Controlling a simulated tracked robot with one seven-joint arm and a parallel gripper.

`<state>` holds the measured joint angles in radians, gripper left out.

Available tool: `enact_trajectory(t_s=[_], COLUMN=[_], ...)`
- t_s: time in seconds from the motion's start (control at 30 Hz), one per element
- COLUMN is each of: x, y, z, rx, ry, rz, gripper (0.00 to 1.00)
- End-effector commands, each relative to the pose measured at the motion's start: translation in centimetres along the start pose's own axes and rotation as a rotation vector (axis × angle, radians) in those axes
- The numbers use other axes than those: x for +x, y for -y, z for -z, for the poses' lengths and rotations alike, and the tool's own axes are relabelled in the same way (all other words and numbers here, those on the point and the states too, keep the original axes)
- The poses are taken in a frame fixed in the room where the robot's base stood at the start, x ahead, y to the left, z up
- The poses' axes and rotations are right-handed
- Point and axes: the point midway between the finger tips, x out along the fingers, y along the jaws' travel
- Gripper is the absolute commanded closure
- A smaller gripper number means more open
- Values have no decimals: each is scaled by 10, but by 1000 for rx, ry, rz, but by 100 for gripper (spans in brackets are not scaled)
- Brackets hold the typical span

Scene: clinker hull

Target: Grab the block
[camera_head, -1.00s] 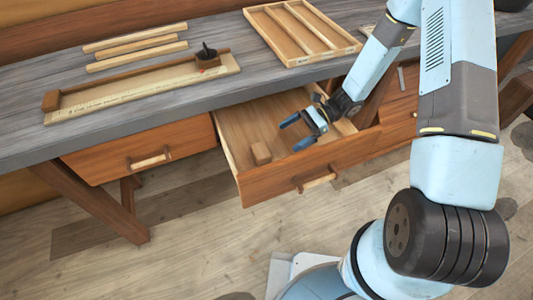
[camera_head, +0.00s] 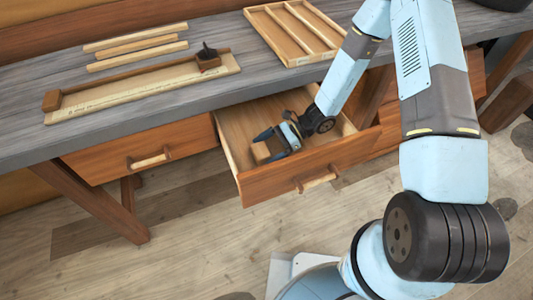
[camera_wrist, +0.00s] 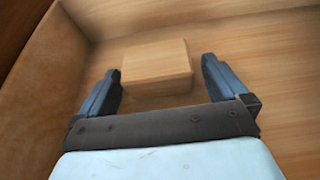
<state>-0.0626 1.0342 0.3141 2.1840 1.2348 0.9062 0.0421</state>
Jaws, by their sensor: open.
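The block (camera_head: 261,152) is a small light-wood block lying in the front left part of the open drawer (camera_head: 236,129). The wrist view shows the block (camera_wrist: 155,62) between the two blue fingers, with a gap on each side. My gripper (camera_head: 268,146) is open and low inside the drawer. In the head view the fingers partly cover the block.
The drawer's front wall (camera_head: 310,170) with its handle (camera_head: 316,181) is close to my gripper. Above is the grey bench top (camera_head: 120,117), with a divided wooden tray (camera_head: 268,33), wooden strips (camera_head: 137,45) and a long board (camera_head: 140,92). The floor in front is clear.

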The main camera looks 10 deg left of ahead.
Motion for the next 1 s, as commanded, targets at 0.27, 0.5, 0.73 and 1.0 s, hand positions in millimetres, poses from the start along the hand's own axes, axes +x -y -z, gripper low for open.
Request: enact_trajectory(t_s=[0.27, 0.5, 0.73, 1.0], x=[0, 0, 0, -1], y=[0, 0, 0, 0], z=[0, 0, 0, -2], rx=[0, -1, -1, -1], ry=[0, 0, 0, 0], rz=[0, 0, 0, 0], gripper=[8, 31, 52, 52])
